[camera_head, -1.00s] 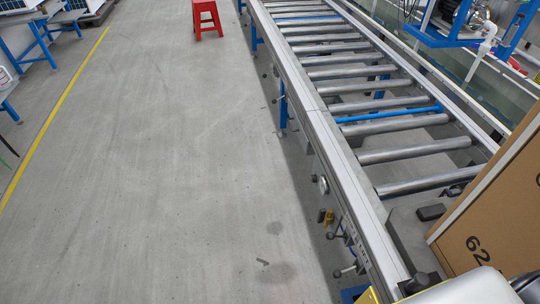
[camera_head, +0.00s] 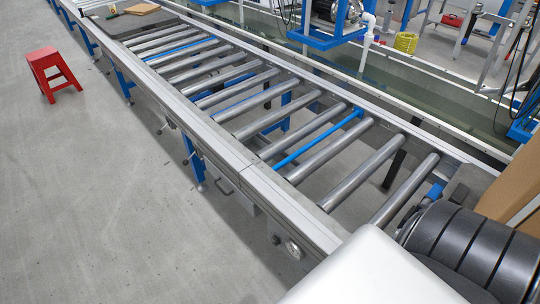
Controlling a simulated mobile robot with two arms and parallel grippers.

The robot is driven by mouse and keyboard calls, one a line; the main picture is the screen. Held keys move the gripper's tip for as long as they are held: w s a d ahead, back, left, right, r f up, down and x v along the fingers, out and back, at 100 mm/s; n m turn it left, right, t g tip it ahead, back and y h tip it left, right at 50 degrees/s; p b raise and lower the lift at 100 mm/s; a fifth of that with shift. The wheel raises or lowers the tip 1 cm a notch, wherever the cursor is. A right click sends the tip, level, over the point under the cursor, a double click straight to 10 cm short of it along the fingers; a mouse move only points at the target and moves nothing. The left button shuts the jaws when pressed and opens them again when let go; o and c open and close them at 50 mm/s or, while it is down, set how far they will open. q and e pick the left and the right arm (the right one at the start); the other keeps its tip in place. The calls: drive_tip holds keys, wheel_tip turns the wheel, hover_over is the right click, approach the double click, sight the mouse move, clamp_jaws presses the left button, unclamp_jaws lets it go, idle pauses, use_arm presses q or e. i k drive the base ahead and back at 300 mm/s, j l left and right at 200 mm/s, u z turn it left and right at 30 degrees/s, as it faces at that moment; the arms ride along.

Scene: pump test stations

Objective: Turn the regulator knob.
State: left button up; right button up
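A small round gauge-like dial (camera_head: 293,249) sits on the side of the conveyor's near rail, low in the middle of the head view. A small dark round part (camera_head: 275,239) is just left of it; I cannot tell whether this is the regulator knob. No part here can be surely picked out as the regulator knob. Neither of my grippers is in view.
The roller conveyor (camera_head: 263,189) runs from upper left to lower right. Small levers (camera_head: 167,125) stick out from its side. A red stool (camera_head: 53,74) stands on the open floor at left. A cardboard box (camera_head: 510,185) is at the right edge.

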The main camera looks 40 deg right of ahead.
sight(274, 240)
drive_tip(key=i+j+z, duration=0.1)
drive_tip(key=i+z, duration=0.15)
drive_tip(key=z, duration=0.2)
drive_tip(key=i+j+z, duration=0.15)
drive_tip(key=z, duration=0.3)
drive_tip(key=i+j+z, duration=0.5)
drive_tip(key=z, duration=0.35)
drive_tip(key=j, duration=0.1)
